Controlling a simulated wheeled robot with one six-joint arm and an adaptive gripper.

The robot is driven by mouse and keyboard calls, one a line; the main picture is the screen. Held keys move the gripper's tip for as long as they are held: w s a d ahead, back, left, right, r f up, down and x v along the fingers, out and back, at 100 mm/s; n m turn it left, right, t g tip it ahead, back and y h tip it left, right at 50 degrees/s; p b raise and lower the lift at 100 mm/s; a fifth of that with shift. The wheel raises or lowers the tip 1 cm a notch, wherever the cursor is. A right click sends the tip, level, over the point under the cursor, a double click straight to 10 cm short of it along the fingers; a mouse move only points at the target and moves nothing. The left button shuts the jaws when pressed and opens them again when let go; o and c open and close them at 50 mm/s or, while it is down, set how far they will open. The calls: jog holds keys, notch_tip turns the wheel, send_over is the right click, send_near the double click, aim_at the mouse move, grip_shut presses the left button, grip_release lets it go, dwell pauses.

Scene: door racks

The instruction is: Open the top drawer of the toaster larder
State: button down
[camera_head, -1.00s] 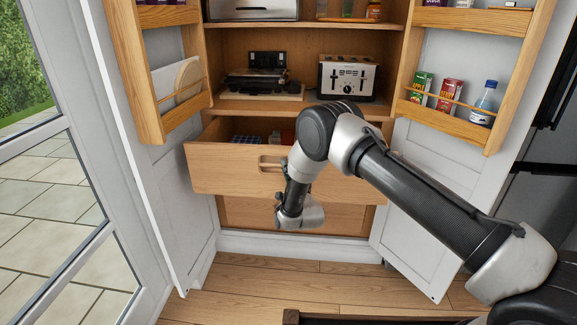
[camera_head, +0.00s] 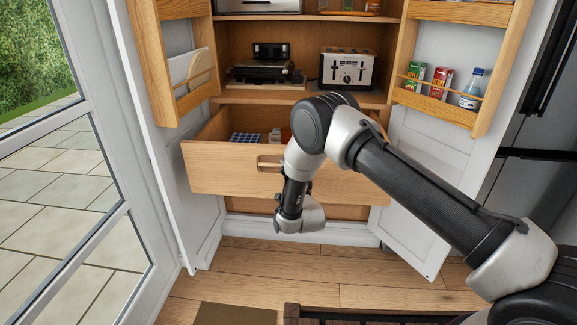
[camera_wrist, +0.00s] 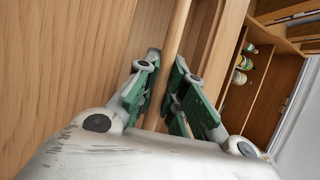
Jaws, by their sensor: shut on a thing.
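The larder's wooden top drawer (camera_head: 222,167) is pulled well out in the head view. Its inside shows, with a blue-and-white checked item (camera_head: 245,138) in it. The drawer handle (camera_head: 267,163) is partly hidden by my arm. In the wrist view the handle shows as a wooden bar (camera_wrist: 176,32) running between the green-padded fingers of my gripper (camera_wrist: 165,68). My gripper is shut on this bar. The fingers are hidden behind my arm in the head view.
A toaster (camera_head: 347,69) and a dark appliance (camera_head: 266,68) stand on the shelf above. Both larder doors stand open, the left one (camera_head: 185,190) and the right one (camera_head: 419,190), flanking the drawer. The wooden floor (camera_head: 250,268) in front is mostly clear.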

jog(key=shift+f, duration=0.1)
jog(key=c, duration=1.8)
grip_release()
jog(key=shift+o, duration=0.2)
jog(key=shift+s, duration=0.1)
jog(key=v, duration=1.2)
